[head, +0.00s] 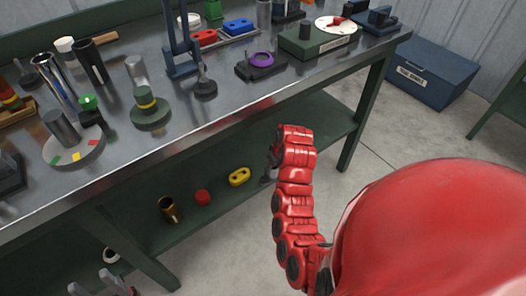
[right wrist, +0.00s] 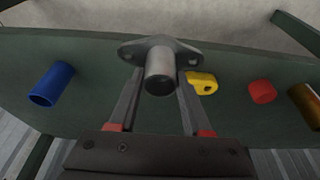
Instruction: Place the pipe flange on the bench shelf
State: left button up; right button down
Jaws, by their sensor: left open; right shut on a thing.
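The pipe flange (right wrist: 160,68) is a grey metal piece with a wide two-eared plate and a short round tube. In the right wrist view it sits between the fingers of my right gripper (right wrist: 160,82), which is shut on it. The green bench shelf (right wrist: 85,55) lies behind it. I cannot tell whether the flange touches the shelf. In the head view the bench shelf (head: 225,205) runs under the benchtop, and my red right arm reaches down to its right part; the flange is not clear there. My left gripper (head: 92,286) is open and empty at the bottom left.
On the shelf are a yellow part (head: 239,177), a red cylinder (head: 202,197), a brass tube (head: 169,209) and a blue tube (right wrist: 52,84). The benchtop (head: 190,107) above is crowded. A bench leg (head: 365,115) bounds the right; a blue toolbox (head: 430,75) stands beyond.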

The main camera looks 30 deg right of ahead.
jog(key=shift+w+d+f+b, duration=0.7)
jog(key=shift+w+d, duration=0.35)
jog(key=shift+w, duration=0.75)
jog(key=shift+w+d+f+b, duration=0.55)
jog(key=shift+w+d+f, duration=0.4)
jog(key=shift+w, duration=0.85)
jog(key=shift+w+d+f+b, duration=0.65)
jog(key=shift+w+d, duration=0.5)
jog(key=shift+w, duration=0.65)
jog(key=shift+c, duration=1.7)
grip_release()
jog(key=shift+f, duration=0.1)
